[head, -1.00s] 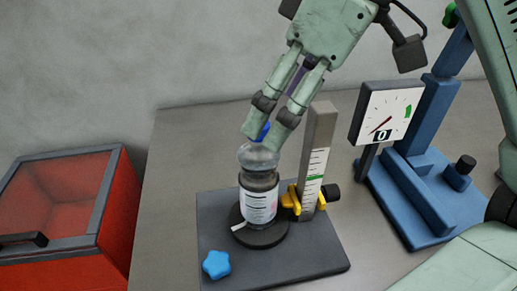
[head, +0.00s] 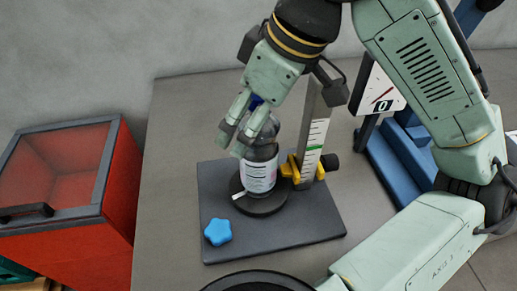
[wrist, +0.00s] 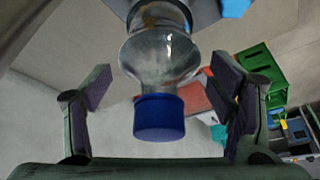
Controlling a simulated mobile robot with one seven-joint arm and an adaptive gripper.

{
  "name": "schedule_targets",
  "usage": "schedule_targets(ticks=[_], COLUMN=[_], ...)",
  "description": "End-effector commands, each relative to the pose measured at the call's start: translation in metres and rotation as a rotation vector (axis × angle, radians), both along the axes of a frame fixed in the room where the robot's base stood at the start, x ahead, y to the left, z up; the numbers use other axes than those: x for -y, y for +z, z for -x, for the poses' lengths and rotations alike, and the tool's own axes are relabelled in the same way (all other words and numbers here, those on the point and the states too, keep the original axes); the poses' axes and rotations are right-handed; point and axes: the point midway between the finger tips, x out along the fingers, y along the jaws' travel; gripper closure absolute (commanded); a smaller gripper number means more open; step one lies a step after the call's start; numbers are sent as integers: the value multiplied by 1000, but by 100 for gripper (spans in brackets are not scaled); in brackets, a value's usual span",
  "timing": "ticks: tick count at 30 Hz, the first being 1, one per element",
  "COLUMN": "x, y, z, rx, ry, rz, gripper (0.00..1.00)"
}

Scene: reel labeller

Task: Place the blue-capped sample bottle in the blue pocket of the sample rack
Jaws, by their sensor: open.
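The sample bottle (head: 260,172) stands upright on a round dark disc of the labeller's base plate. It is clear glass with a white, marked label. My gripper (head: 235,143) is open and tilted at the bottle's upper part. In the wrist view one finger is on each side of the cap and neck, with visible gaps. I cannot make out the sample rack or its blue pocket.
A grey scaled post (head: 316,145) with a yellow clamp (head: 291,170) stands close right of the bottle. A blue star knob (head: 218,232) is on the base plate (head: 300,235). A blue dial stand (head: 408,165) is at right, a red lidded bin (head: 105,205) at left.

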Motion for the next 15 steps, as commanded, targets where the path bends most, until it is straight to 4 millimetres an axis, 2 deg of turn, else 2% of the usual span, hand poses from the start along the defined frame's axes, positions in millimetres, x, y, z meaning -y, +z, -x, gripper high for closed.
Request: schedule_targets(ticks=[8,15], x=[-1,-1], y=[-3,-3], z=[-1,-1], rx=[1,1], ry=[0,0], rz=[-1,-1], gripper=[24,40])
